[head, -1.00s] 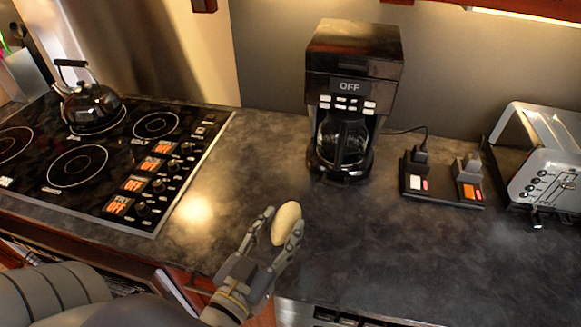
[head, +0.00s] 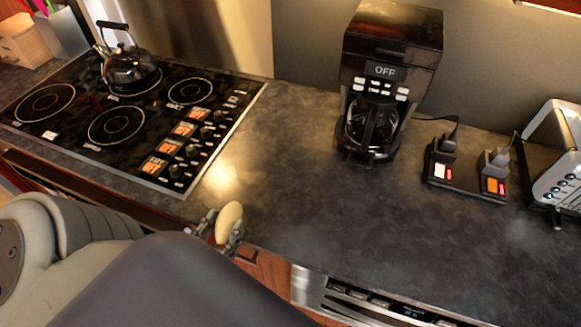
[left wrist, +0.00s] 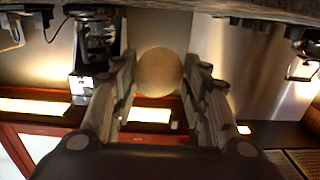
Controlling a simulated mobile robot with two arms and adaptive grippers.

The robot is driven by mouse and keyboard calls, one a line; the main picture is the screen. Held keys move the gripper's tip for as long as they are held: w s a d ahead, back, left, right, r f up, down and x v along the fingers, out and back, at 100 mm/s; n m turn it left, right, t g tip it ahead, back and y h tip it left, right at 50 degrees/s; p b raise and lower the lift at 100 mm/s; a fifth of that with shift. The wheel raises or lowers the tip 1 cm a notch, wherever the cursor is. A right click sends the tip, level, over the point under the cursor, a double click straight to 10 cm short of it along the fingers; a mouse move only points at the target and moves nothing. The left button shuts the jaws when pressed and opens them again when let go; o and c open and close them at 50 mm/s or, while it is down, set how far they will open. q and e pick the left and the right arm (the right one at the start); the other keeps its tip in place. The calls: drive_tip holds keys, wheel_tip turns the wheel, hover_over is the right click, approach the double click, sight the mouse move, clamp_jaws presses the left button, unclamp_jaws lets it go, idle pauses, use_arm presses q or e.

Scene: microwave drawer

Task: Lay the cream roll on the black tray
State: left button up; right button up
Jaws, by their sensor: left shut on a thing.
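The cream roll (head: 229,218) is a small, pale, rounded piece held near the front edge of the dark counter (head: 290,190). My left gripper (head: 222,229) is shut on it, largely hidden behind my own arm in the head view. In the left wrist view the roll (left wrist: 160,72) shows as a tan round shape between the two fingers. I cannot make out a black tray in either view. My right gripper is not in view.
A black cooktop (head: 120,110) with a kettle (head: 131,68) is at the left. A coffee maker (head: 385,90) stands at the back, with a black power strip (head: 466,170) and a toaster (head: 560,160) to its right. The counter's middle is clear.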

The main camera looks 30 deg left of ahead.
use_arm(q)
drive_tip(key=p, duration=0.4)
hover_over(287, 213)
drive_tip(key=s+a, duration=0.1)
drive_tip(key=s, duration=0.1)
drive_tip(key=shift+s+f, duration=0.1)
drive_tip(key=shift+f, duration=0.4)
drive_tip(key=shift+w+d+f, duration=0.15)
drive_tip(key=shift+w+d, duration=0.05)
drive_tip(key=shift+w, duration=0.25)
drive_tip(key=shift+w+d+f+p, duration=0.25)
drive_tip(key=shift+w+f, duration=0.1)
drive_tip(key=shift+f, duration=0.2)
drive_tip(key=shift+w+d+f+p, duration=0.1)
drive_tip(key=shift+w+f+p, duration=0.1)
drive_tip(key=shift+w+f, duration=0.25)
drive_tip(key=shift+f+p, duration=0.3)
drive_tip(key=shift+f, duration=0.05)
drive_tip(key=shift+s+a+f, duration=0.1)
drive_tip(key=shift+f, duration=0.2)
drive_tip(key=shift+f, duration=0.25)
drive_tip(key=o, duration=1)
drive_tip(key=shift+r, duration=0.1)
